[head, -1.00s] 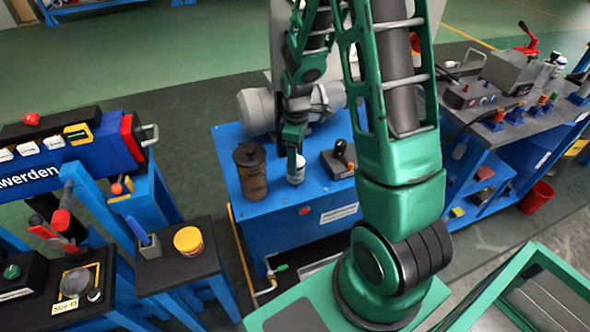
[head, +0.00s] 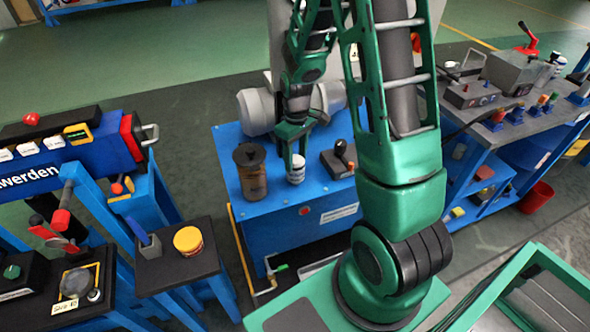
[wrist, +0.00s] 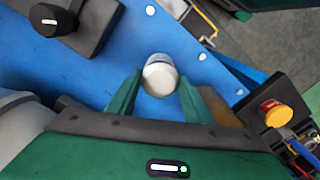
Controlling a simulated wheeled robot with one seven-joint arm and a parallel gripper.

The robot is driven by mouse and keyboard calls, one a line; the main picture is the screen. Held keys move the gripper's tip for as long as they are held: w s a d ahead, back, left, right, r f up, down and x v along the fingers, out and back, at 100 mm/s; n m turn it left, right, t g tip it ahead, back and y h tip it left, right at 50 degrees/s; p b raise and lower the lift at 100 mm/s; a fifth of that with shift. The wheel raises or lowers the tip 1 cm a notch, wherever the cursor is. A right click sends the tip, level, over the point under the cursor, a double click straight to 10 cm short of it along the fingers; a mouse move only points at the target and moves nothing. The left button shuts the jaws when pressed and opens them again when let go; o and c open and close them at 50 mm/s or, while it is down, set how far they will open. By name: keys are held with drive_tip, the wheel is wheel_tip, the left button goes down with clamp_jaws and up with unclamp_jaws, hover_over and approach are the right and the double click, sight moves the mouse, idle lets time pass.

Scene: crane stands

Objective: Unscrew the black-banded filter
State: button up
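A small white canister, the filter (head: 296,173), stands upright on the blue bench (head: 290,207). A darker band on its side is only faintly visible. My gripper (head: 297,149) points down just above and around its top. In the wrist view, the filter's pale round top (wrist: 160,76) lies between the two green fingertips of my gripper (wrist: 160,82). The fingers are open, with narrow gaps on both sides, and do not appear to grip it. The filter's lower part is hard to make out.
A brown cylinder with a dark top (head: 250,171) stands close left of the filter. A black box with a knob (head: 339,160) stands close right. A yellow-topped button box (head: 187,241) is on a separate stand at front left.

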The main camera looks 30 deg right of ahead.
drive_tip(key=c, duration=0.4)
drive_tip(key=shift+c, duration=0.2)
drive_tip(key=shift+r+n, duration=0.1)
drive_tip(key=shift+n, duration=0.5)
drive_tip(key=n, duration=0.3)
clamp_jaws()
drive_tip(key=shift+n, duration=0.5)
drive_tip(key=n, duration=0.3)
drive_tip(key=shift+n, duration=1)
